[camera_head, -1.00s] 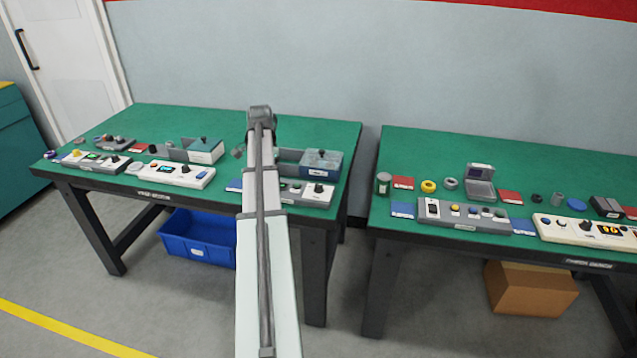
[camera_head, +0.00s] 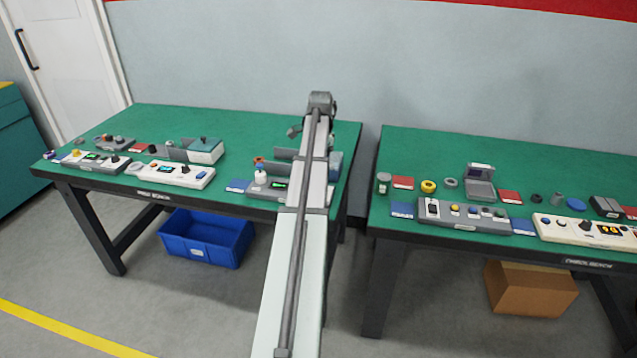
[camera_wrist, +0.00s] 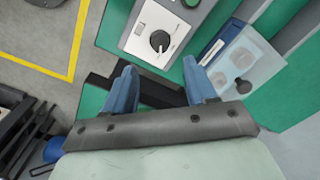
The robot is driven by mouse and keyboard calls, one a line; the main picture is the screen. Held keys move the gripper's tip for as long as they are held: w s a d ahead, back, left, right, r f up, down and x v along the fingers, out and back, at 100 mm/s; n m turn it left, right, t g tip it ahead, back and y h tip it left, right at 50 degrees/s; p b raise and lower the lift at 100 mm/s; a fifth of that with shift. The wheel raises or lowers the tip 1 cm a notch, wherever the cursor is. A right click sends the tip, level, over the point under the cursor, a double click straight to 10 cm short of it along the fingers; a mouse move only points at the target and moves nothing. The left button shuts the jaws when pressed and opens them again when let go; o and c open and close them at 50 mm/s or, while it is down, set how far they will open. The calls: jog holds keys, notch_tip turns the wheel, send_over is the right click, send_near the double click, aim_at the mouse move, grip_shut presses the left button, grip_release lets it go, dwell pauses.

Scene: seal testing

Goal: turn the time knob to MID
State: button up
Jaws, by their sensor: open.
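A black dial knob (camera_wrist: 160,41) with a small white pointer mark sits on a white panel (camera_wrist: 138,38) in the wrist view. I cannot read a label or the MID mark beside it. My gripper (camera_wrist: 160,66) is open, with its two blue fingers apart and nothing between them. In the picture the fingertips lie just below the knob, one to each side, apart from it. In the head view my arm covers the right part of the grey control unit (camera_head: 262,190), so the knob and the fingers are hidden there.
In the wrist view a clear-lidded box (camera_wrist: 262,62) stands right of the panel, close to the right finger. A green button (camera_wrist: 190,3) is at the top edge. In the head view, the left bench (camera_head: 165,116) also holds a white unit (camera_head: 180,177).

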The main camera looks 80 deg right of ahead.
notch_tip(320, 180, down, 9)
jog(key=shift+w+d+r, duration=0.1)
jog(key=shift+w+r, duration=0.05)
dwell(0.4)
grip_shut()
dwell(0.4)
